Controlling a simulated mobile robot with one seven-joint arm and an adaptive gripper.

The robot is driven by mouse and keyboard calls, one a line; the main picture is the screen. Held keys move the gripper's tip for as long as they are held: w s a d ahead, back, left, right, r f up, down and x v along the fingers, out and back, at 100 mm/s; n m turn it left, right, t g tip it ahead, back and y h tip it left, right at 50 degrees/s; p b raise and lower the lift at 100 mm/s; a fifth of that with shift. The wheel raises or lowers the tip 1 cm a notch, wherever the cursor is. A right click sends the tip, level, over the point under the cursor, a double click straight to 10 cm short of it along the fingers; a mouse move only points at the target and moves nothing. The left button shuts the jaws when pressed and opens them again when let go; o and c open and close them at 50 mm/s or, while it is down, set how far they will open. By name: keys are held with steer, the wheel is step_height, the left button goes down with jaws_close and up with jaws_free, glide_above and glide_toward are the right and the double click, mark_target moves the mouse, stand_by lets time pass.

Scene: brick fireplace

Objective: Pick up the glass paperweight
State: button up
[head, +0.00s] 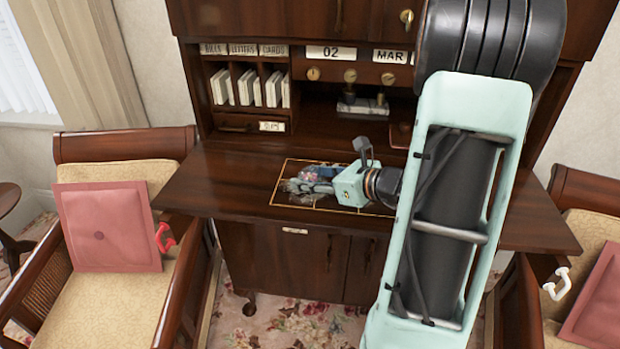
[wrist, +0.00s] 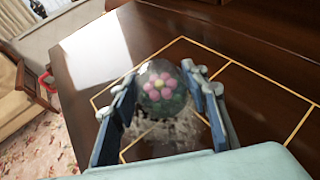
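The fingers are spread, one on each side, with only narrow gaps at the glass; any contact is hard to make out. In the head view my gripper (head: 304,184) reaches left, low over the desk's inlaid panel, and its fingers partly hide the paperweight (head: 326,171).
The fold-out desk top (head: 215,185) is clear on its left side. Behind it are pigeonholes with letters (head: 248,88) and a dark object on a grey block (head: 362,104). Armchairs with pink cushions (head: 106,228) stand at both sides. My arm hides the desk's right part.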

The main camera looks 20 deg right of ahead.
steer(key=c, duration=0.7)
steer(key=shift+c, duration=0.5)
steer(key=shift+r, duration=0.15)
